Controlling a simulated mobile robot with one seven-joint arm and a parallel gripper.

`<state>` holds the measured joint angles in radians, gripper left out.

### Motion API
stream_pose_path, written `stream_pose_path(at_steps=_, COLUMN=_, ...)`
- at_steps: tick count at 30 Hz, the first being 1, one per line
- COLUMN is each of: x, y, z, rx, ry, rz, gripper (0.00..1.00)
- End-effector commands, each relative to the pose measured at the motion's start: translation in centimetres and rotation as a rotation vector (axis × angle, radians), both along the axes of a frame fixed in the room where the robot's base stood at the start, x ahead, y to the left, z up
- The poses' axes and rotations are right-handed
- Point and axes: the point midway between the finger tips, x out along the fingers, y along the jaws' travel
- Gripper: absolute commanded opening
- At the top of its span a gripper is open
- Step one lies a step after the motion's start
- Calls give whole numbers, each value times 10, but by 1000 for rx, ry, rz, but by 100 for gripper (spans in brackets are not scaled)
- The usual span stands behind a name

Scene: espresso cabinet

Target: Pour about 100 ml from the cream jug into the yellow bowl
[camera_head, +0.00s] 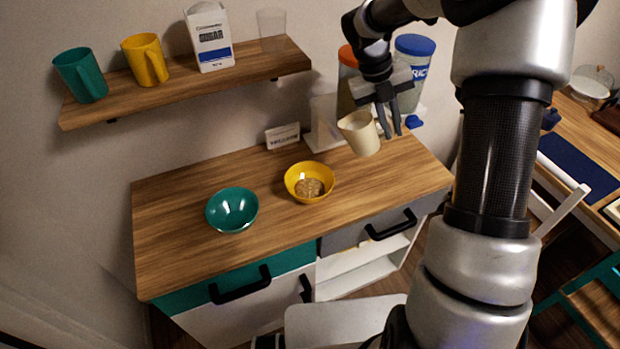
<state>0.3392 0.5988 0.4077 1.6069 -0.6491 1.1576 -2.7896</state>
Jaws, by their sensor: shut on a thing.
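The cream jug (359,135) is held above the cabinet top, to the right of and higher than the yellow bowl. It is tilted a little, with its opening toward the upper left. My gripper (390,126) is shut on the jug's right side, where the handle is; the exact grip is partly hidden. The yellow bowl (293,177) stands upright on the wooden top, with a tan-brown mass inside it. No stream shows between jug and bowl. The jug's contents cannot be made out.
A teal bowl (231,211) stands left of the yellow bowl. A small white sign (282,135) stands behind. The wall shelf (190,86) holds a teal mug (80,75), a yellow mug (146,60), a carton (209,38) and a clear cup (271,28). Lidded containers (413,70) stand behind my gripper.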

Motion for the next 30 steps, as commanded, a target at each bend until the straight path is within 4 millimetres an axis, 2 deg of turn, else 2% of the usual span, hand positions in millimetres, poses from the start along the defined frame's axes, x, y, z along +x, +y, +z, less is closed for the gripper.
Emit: stream_pose_path(at_steps=30, x=2, y=10, z=7, rx=-80, ry=16, rz=1, gripper=0)
